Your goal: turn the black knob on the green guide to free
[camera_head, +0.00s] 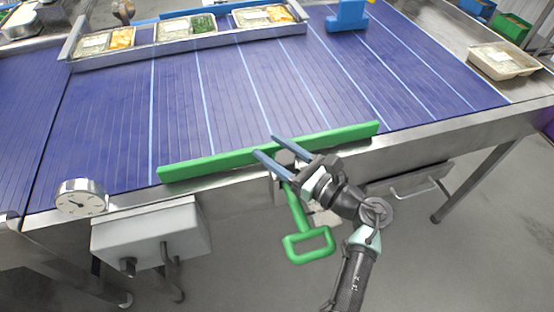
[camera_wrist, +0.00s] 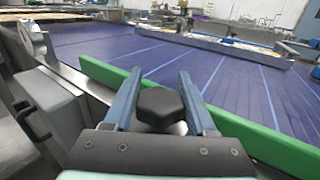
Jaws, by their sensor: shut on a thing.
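The green guide (camera_head: 210,162) is a long bar along the near edge of the blue belt. A green arm with a loop handle (camera_head: 310,247) hangs off its near side. The black knob (camera_wrist: 160,104) is faceted and sits between the two blue fingers of my gripper (camera_wrist: 160,72) in the wrist view. In the head view my gripper (camera_head: 267,147) reaches over the middle of the guide, its fingers closed around the knob (camera_head: 286,157), which is partly hidden. Any markings for the knob's position are not visible.
The blue belt (camera_head: 220,100) is clear in the middle. Filled trays (camera_head: 188,28) stand in a rail at the far side.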

